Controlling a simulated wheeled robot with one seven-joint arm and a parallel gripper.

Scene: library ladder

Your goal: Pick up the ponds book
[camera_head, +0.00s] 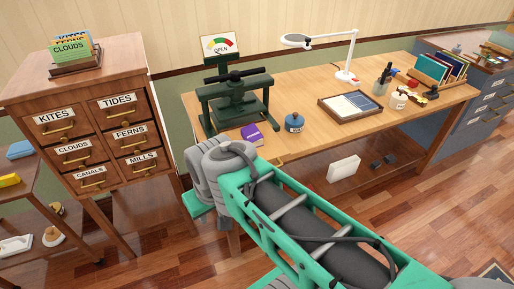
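A small purple book (252,134) lies on the wooden desk (292,101), near its front edge and just right of the green press. Its title is too small to read, so I cannot tell whether it is the ponds book. Upright books (448,66) stand in a wooden holder at the desk's far right, their titles also unreadable. My green and grey arm reaches in from the lower right, and its grey joint is just in front of the purple book. My gripper's fingers are not visible.
A dark green press (238,102) stands left of the book, with a gauge sign (220,44) behind it. A blue round pot (294,122), a tray (350,107) and a white lamp (345,77) stand to the right. A labelled drawer cabinet (88,128) stands left.

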